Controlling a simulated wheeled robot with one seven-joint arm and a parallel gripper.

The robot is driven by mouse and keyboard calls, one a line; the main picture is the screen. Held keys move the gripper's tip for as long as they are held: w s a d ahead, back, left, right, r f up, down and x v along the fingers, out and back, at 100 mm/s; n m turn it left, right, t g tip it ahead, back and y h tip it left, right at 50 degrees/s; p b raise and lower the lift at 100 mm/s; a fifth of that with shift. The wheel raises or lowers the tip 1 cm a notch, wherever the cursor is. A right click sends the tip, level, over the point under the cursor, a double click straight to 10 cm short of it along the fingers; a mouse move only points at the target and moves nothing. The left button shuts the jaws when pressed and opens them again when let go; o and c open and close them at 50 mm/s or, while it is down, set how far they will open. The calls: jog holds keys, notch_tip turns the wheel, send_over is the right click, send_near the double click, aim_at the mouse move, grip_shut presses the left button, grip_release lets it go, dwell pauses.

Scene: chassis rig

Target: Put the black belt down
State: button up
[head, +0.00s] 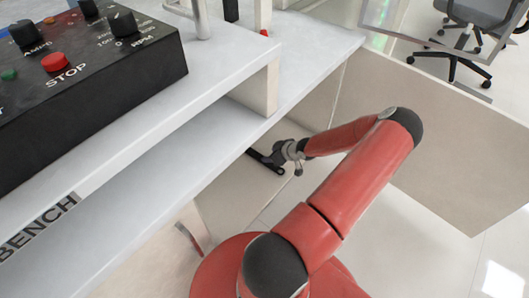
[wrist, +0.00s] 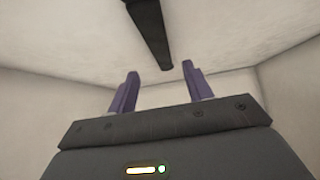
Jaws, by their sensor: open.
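A long dark strip, which looks like the black belt (wrist: 148,32), runs down from the top edge of the wrist view against a pale surface. Its near end lies between and just beyond the fingertips of my gripper (wrist: 159,80). The two purple fingers stand apart with a clear gap, and neither visibly touches the strip. The strip's far end is out of frame. In the head view my arm reaches down beside the bench, and a dark bar shows at its end. I cannot tell there whether this bar is my gripper's body, the belt or both.
The white bench (head: 230,95) with its shelf fills the left, close to my arm. A black control box (head: 95,75) with knobs and a red stop button stands on it. Pale walls flank my gripper. A beige panel (head: 440,130) stands right of my arm.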

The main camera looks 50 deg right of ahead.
jog(key=p+v, duration=0.1)
jog(key=v, duration=0.3)
jog(key=shift+s+r, duration=0.3)
dwell(0.3)
